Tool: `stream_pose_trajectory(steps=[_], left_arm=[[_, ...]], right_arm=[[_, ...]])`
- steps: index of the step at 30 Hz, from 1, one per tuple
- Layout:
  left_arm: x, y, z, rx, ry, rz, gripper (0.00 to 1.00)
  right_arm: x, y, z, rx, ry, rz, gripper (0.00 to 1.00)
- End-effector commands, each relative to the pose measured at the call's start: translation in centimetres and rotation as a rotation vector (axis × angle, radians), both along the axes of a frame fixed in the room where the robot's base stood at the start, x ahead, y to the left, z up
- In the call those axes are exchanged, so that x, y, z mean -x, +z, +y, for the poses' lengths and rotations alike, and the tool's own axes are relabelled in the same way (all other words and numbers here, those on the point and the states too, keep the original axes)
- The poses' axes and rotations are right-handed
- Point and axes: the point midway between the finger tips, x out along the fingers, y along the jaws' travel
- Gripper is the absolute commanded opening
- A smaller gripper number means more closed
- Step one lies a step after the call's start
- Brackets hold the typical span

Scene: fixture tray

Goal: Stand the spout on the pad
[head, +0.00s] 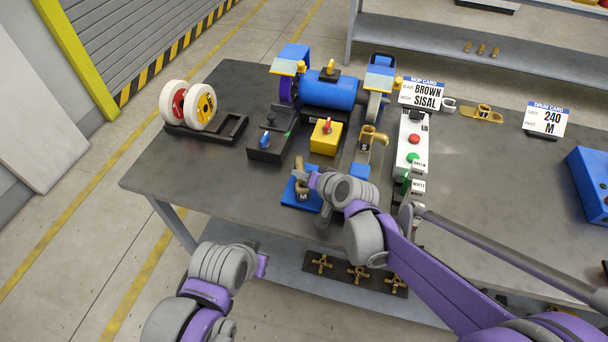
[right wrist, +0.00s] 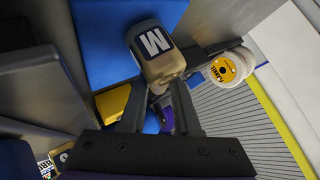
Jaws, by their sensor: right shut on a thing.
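A tan-brass spout marked M (head: 300,187) is at the blue pad (head: 289,197) near the table's front edge. My right gripper (head: 311,183) reaches it from the right and is shut on it. In the right wrist view the spout (right wrist: 157,50) sits between the fingertips (right wrist: 160,85), its M label facing the camera, with the blue pad (right wrist: 97,40) close behind it. I cannot tell whether the spout's base touches the pad. My left gripper (head: 261,264) is low in front of the table, apart from everything; its jaw opening does not show clearly.
A second brass spout marked S (head: 366,143) stands to the right. A yellow switch box (head: 326,138), a black switch box (head: 268,146) and a blue grinder (head: 330,91) stand behind. A button strip (head: 411,140) is right. The table's left front (head: 215,172) is clear.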

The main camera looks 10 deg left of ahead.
Motion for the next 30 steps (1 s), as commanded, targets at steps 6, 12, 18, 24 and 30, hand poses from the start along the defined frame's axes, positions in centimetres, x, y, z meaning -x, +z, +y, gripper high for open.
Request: stream_pose_trajectory(steps=[6, 12, 18, 24, 30], left_arm=[[0.1, -0.4, 0.0, 0.0, 0.0, 0.003, 0.0], [0.2, -0.5, 0.0, 0.0, 0.0, 0.003, 0.0], [0.2, -0.5, 0.0, 0.0, 0.0, 0.003, 0.0], [0.2, -0.5, 0.0, 0.0, 0.0, 0.003, 0.0], [0.1, -0.4, 0.0, 0.0, 0.0, 0.003, 0.0]], right_arm=[[0.0, -0.5, 0.0, -0.001, -0.001, 0.0, 0.0], [0.0, -0.6, 0.0, -0.001, -0.001, 0.0, 0.45], [0.0, -0.6, 0.0, 0.0, -0.001, -0.001, 0.65], [0.0, -0.6, 0.0, 0.0, 0.001, 0.001, 0.65], [0.9, 0.4, -1.1, 0.001, -0.002, 0.001, 0.65]])
